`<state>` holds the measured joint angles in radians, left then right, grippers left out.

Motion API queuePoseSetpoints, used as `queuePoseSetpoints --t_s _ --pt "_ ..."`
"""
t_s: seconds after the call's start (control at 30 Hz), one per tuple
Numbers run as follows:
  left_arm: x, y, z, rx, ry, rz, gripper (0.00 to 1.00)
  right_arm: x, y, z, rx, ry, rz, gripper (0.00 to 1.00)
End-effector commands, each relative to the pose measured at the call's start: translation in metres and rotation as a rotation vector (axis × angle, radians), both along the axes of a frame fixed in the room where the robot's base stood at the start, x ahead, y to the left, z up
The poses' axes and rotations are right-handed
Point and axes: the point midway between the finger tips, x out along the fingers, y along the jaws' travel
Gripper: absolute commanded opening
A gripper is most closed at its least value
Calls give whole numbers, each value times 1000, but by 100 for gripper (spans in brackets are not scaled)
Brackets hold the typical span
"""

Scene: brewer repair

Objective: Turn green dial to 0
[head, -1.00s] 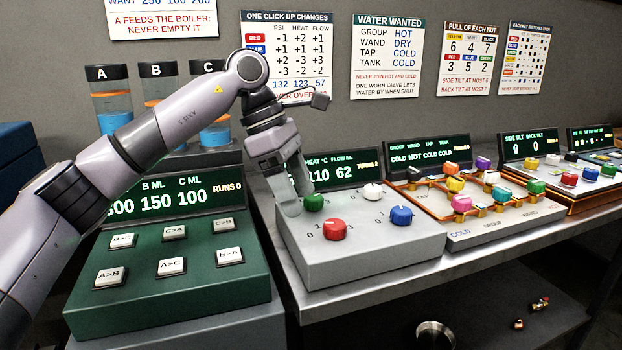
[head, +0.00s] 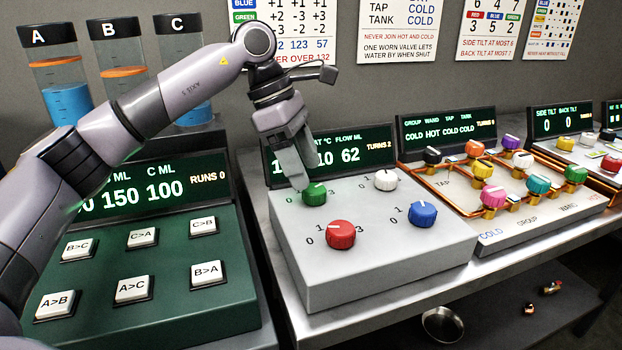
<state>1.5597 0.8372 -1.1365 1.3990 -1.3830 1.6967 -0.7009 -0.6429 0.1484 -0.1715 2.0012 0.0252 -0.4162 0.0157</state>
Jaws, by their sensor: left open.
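The green dial (head: 315,194) sits at the back left of the grey dial box (head: 370,254). My left gripper (head: 302,184) points down at the dial from behind and left, its fingertips at or very near the dial's left edge. I cannot tell whether they touch it. The left gripper is open, and the dial's left side and part of its scale are hidden behind it. The display (head: 345,151) behind the box is partly covered by the gripper; it shows 62 under FLOW ML and TURNS 2. My right gripper is not in view.
A red dial (head: 341,235), a blue dial (head: 422,214) and a white dial (head: 386,180) share the box. A green button panel (head: 170,270) stands to the left. A valve board (head: 490,205) with coloured knobs stands to the right. Wall charts hang behind.

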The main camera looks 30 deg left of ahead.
Motion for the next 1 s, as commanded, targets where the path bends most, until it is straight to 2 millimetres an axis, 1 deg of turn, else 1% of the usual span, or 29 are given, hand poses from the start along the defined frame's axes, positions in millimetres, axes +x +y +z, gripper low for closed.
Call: queuePoseSetpoints --t_s 0.03,0.2,0.33,0.57,0.6,0.67,0.7,0.73,0.77,1.0 --pt "0 -3 -9 1 3 -2 67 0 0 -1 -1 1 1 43" --pt "3 -11 -27 0 1 0 67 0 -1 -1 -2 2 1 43" --pt "3 -14 -33 0 1 0 67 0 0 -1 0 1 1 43" --pt "3 -14 -34 0 0 0 67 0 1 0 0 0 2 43" --pt "3 -14 -34 0 0 0 61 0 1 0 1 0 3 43" --pt "3 -14 -34 0 0 0 41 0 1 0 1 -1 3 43" --pt "3 -14 -34 0 0 0 28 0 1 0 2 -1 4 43" --pt "3 -14 -34 0 0 0 18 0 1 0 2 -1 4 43" --pt "3 -14 -34 0 0 0 11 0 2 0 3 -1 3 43" --pt "3 -14 -34 0 0 12 11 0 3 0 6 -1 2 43"
